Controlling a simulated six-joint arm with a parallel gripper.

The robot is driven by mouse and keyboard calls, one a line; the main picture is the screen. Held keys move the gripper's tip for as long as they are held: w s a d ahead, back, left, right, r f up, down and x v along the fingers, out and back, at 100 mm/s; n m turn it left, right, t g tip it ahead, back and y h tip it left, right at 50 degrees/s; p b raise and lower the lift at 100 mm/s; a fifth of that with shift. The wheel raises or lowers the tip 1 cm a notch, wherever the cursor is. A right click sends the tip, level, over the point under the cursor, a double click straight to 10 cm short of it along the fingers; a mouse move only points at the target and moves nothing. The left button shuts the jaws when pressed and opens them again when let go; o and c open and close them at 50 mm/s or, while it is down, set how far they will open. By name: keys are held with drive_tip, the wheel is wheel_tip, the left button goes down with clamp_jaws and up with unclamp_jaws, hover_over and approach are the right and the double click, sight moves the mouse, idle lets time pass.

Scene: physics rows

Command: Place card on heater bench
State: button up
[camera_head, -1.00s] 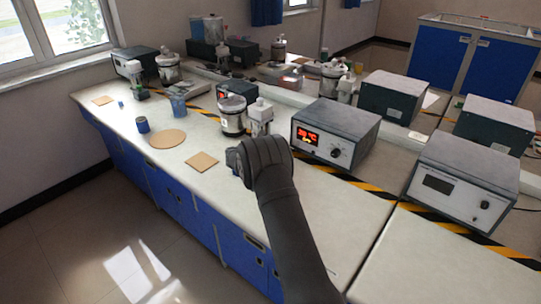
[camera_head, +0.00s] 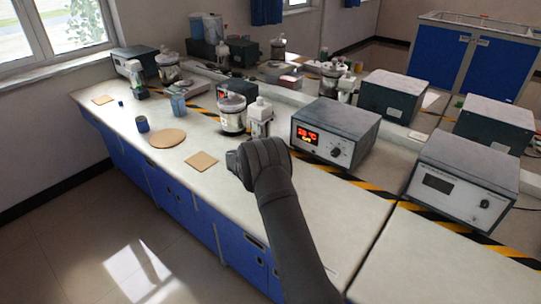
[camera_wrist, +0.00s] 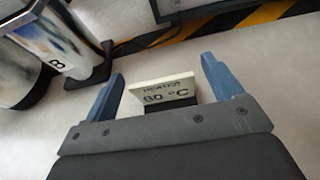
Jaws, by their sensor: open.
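A small white card (camera_wrist: 165,88) printed "HEATER 80 °C" shows in the wrist view, tilted, with a dark part below its right side. My gripper (camera_wrist: 162,67) is open, with one blue finger on each side of the card and gaps between. In the head view my gripper (camera_head: 238,163) is low over the white bench (camera_head: 325,205), and the card is hidden behind it. A heater-like box (camera_head: 335,135) with a red temperature display stands on the bench, right of my gripper. I cannot tell which part of the bench is the heater bench.
A metal pot (camera_head: 232,115) and a white bottle-like device (camera_head: 260,118) stand just behind my gripper. A square tan mat (camera_head: 201,161) and a round one (camera_head: 167,138) lie to the left. A grey instrument box (camera_head: 463,180) stands at right.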

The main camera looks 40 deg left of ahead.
drive_tip(key=v, duration=1.2)
drive_tip(key=x, duration=1.2)
drive_tip(key=shift+w+f, duration=0.1)
wheel_tip(320, 180, up, 2)
drive_tip(key=shift+r, duration=0.7)
